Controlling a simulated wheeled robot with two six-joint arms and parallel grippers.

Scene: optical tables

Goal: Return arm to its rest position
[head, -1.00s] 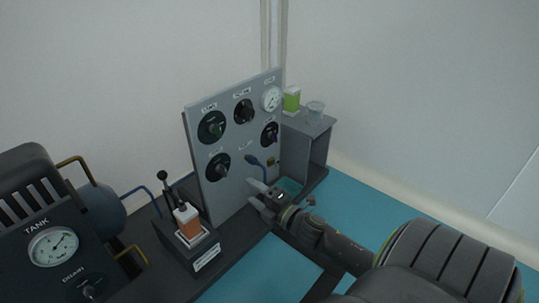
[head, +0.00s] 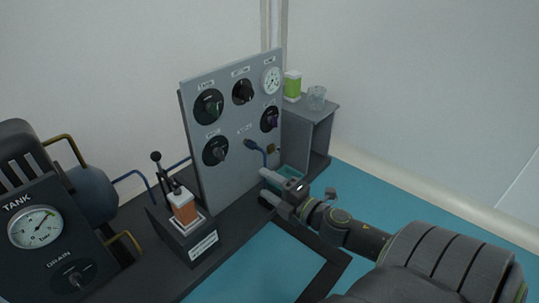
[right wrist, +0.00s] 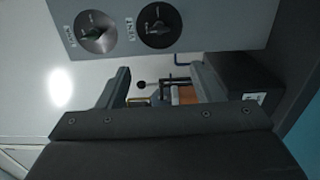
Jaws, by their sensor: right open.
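My right gripper (head: 267,186) comes in from the lower right in the head view, in front of the lower right part of the grey knob panel (head: 232,178). Its jaws are open with nothing between them. In the right wrist view its two fingers (right wrist: 157,88) stand apart, and the panel (right wrist: 225,22) with two dark knobs fills the top. My left gripper is not in view.
A dark box with an orange-and-white block (head: 184,210) and a black lever stands left of the panel. A tank unit with a gauge (head: 36,228) is at far left. A grey shelf (head: 322,128) holds a green-labelled container (head: 292,86) and a clear glass (head: 316,97).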

